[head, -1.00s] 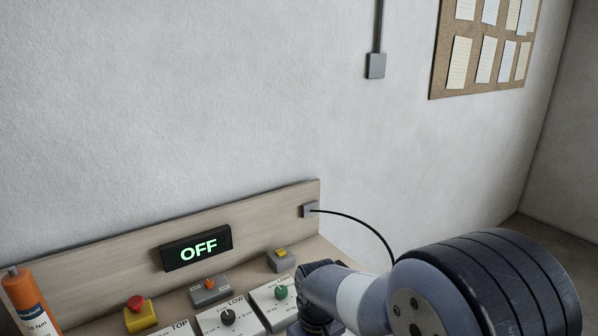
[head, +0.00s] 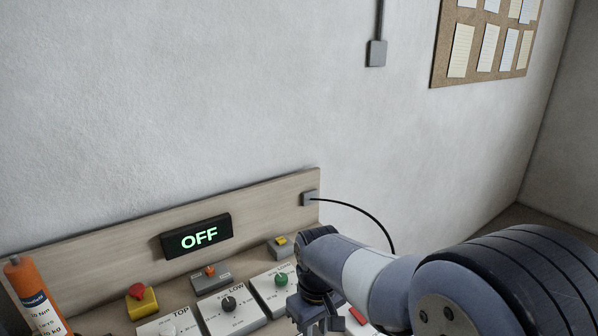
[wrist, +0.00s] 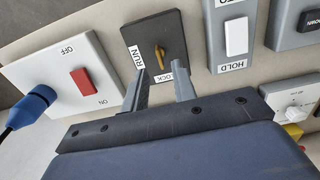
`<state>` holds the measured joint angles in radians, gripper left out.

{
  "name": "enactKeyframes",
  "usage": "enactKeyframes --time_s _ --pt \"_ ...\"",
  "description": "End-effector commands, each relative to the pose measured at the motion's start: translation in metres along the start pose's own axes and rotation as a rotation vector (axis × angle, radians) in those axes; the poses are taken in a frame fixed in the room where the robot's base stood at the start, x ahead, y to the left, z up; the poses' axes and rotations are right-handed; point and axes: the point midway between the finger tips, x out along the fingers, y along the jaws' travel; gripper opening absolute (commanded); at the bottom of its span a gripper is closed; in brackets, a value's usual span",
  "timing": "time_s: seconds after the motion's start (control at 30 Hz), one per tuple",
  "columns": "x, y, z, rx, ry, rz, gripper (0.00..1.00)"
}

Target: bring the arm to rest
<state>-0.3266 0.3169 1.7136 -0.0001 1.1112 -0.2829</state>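My gripper (wrist: 160,88) shows in the wrist view with its two fingers apart and nothing between them. Beyond the fingertips is a black plate with a yellow key-like switch (wrist: 159,55), marked RUN and LOCK; the fingers look apart from it, though the gap is hard to judge. In the head view my arm comes in from the lower right, and its wrist end hangs over the panel, where the fingers are hard to make out. The display (head: 196,237) reads OFF.
A white box with a red rocker switch (wrist: 85,82) and a blue plug (wrist: 32,105) lie left of the fingers. A HOLD switch (wrist: 236,38) is to the right. Knob boxes (head: 230,304), a red-and-yellow button (head: 141,298) and an orange tube (head: 35,298) line the bench.

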Motion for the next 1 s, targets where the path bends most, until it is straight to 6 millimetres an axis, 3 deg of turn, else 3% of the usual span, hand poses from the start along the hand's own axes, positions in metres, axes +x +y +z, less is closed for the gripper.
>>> enactKeyframes --time_s 0.23,1.0 --pt "0.048 0.0 0.001 0.012 -0.002 -0.001 0.26" --pt "0.045 0.0 0.0 0.645 0.0 0.0 0.26"
